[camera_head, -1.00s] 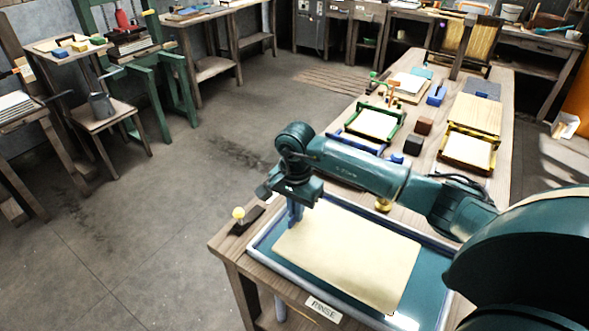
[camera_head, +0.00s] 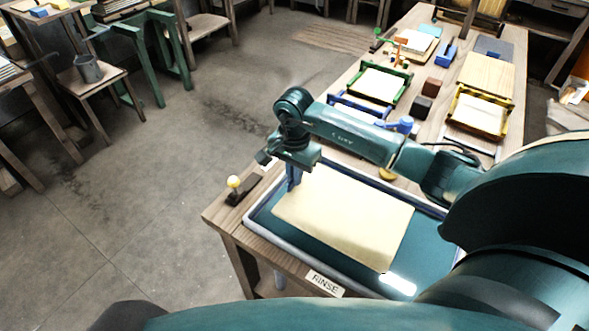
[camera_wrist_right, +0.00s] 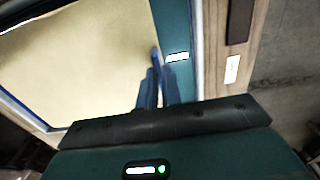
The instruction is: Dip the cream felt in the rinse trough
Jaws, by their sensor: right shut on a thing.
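The cream felt (camera_head: 345,222) is a flat, pale rectangular sheet over the rinse trough (camera_head: 257,243), which has a pale rim and teal inside. My right gripper (camera_head: 293,180) is shut on the felt at its far-left corner; its blue fingers point down. In the right wrist view the felt (camera_wrist_right: 80,55) spreads out from the fingers (camera_wrist_right: 157,85), with the teal trough floor (camera_wrist_right: 176,25) showing beside it. The felt lies inside the rim's outline; I cannot tell whether it touches the bottom or liquid. My left gripper is not in view.
A RINSE label (camera_head: 325,283) is on the table's front edge. Behind are a green frame (camera_head: 384,85), a yellow frame (camera_head: 478,110) and small dark blocks (camera_head: 421,107). Open floor lies to the left.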

